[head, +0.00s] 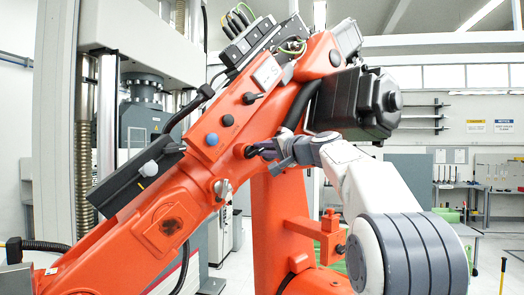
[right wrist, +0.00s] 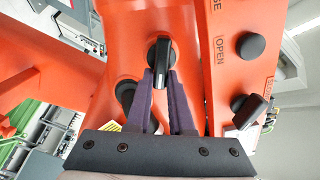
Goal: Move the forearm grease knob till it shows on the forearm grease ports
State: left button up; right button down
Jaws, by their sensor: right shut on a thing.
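A large orange industrial arm (head: 180,200) fills the middle of the head view, with several knobs and buttons on it. My right gripper (head: 264,150) reaches in from the right to its side. In the right wrist view my right gripper (right wrist: 162,80) has its two dark fingers shut on the black bar of a rotary knob (right wrist: 162,55). The bar points toward my palm. The fingers hide part of this knob in the head view (head: 251,151). I cannot read any port label beside it. My left gripper is not in view.
Another black lever knob (right wrist: 246,111), a round black button (right wrist: 250,45) and the word OPEN (right wrist: 220,50) are to the right in the wrist view. A black motor housing (head: 355,102) overhangs my right wrist.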

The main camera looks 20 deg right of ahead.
jog(key=shift+d+f+m, duration=0.1)
jog(key=shift+f+m, duration=0.15)
jog(key=shift+m, duration=0.95)
jog(key=c, duration=0.8)
grip_release()
jog(key=shift+s, duration=0.1)
jog(key=b+v, duration=0.5)
jog(key=v, duration=0.5)
jog(key=shift+b, duration=0.35)
